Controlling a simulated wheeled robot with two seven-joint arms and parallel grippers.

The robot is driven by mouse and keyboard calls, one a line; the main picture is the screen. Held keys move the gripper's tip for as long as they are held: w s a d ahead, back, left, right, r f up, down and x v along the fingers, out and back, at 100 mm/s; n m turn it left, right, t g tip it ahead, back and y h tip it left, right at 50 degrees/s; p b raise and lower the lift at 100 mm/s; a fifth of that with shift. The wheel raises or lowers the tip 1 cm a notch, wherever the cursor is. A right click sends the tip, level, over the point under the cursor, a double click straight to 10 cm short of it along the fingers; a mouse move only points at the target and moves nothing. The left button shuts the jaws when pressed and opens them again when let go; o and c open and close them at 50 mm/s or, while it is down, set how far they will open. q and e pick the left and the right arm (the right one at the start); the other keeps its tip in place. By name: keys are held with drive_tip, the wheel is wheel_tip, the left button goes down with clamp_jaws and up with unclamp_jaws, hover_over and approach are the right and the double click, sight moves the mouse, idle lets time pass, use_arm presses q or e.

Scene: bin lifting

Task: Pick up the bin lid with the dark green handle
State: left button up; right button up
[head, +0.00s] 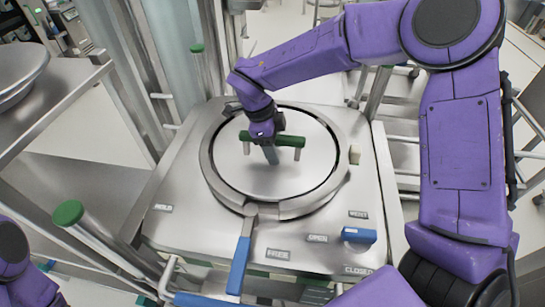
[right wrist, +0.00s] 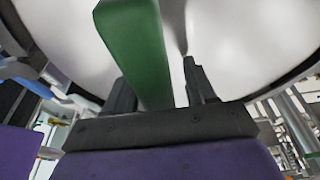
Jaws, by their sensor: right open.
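The round steel bin lid (head: 300,175) lies flat inside a grey ring on the steel top of the bin unit. Its dark green bar handle (head: 292,141) stands on short posts across the lid. My right gripper (head: 270,154) points down over the middle of the handle and partly hides it. In the right wrist view, the green handle (right wrist: 138,45) passes between the two spread dark fingers of my right gripper (right wrist: 158,85), close to one finger with a gap to the other. Contact cannot be told. My left gripper is out of view; only part of my left arm shows.
A blue lever (head: 239,265) extends from the ring's front. A smaller blue handle (head: 359,235) sits at the front right, near printed labels. A steel counter with a bowl (head: 18,75) stands at left. Green-capped posts (head: 68,213) rise beside the unit.

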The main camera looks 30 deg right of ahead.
clamp_jaws()
idle(1.3)
drive_tip(key=shift+w+r, duration=0.1)
drive_tip(key=shift+w, duration=0.05)
